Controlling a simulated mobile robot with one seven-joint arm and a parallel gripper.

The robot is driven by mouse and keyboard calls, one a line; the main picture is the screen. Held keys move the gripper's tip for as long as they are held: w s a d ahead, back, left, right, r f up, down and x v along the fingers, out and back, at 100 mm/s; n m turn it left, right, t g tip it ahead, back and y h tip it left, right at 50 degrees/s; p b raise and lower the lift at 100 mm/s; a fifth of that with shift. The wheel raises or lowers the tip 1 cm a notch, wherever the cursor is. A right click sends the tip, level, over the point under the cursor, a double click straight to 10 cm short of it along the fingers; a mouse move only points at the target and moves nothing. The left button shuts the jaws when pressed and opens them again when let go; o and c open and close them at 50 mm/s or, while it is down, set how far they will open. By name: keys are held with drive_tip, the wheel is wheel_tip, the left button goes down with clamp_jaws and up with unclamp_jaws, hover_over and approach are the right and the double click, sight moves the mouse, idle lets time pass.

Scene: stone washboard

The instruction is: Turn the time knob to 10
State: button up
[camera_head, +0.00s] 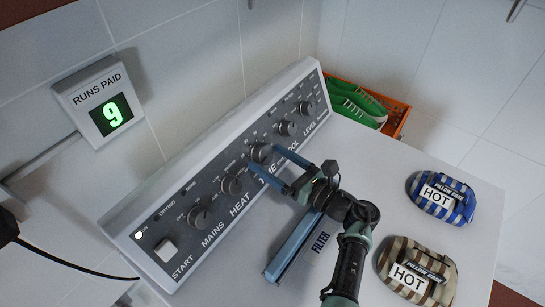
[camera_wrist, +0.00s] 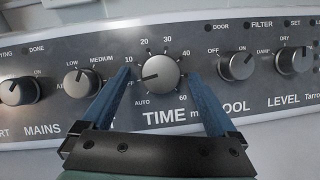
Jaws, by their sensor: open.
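The time knob (camera_wrist: 161,72) is a round silver dial on the dark control panel, above the word TIME.
The heat knob (camera_wrist: 83,82) is left of my fingers and the cool knob (camera_wrist: 236,65) is right. A blue FILTER slot (camera_head: 292,247) lies below my gripper. Two striped HOT bags (camera_head: 455,192) (camera_head: 443,262) rest on the white top.

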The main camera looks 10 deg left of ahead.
drive_tip(key=c, duration=1.4)
drive_tip(key=shift+m+p, duration=0.3)
drive_tip(key=shift+m, duration=0.1)
drive_tip(key=m+p, duration=0.1)
drive_tip(key=m+t+h+p, duration=0.1)
drive_tip(key=m+p, duration=0.1)
drive_tip(key=m+t+h+p, duration=0.1)
drive_tip(key=m, duration=0.1)
drive_tip(key=shift+s+a+r, duration=0.15)
drive_tip(key=shift+s+r, duration=0.05)
drive_tip(key=shift+r, duration=0.15)
drive_tip(key=m+h+p, duration=0.1)
drive_tip(key=m+p, duration=0.1)
drive_tip(key=shift+m+t+p, duration=0.3)
drive_tip(key=shift+p, duration=0.05)
drive_tip(key=shift+a+f+m+p, duration=0.1)
drive_tip(key=shift+m+p, duration=0.5)
drive_tip(key=shift+f+m+h, duration=0.1)
drive_tip(key=shift+m+h, duration=0.2)
drive_tip(key=shift+h, duration=0.1)
drive_tip(key=o, duration=1.4)
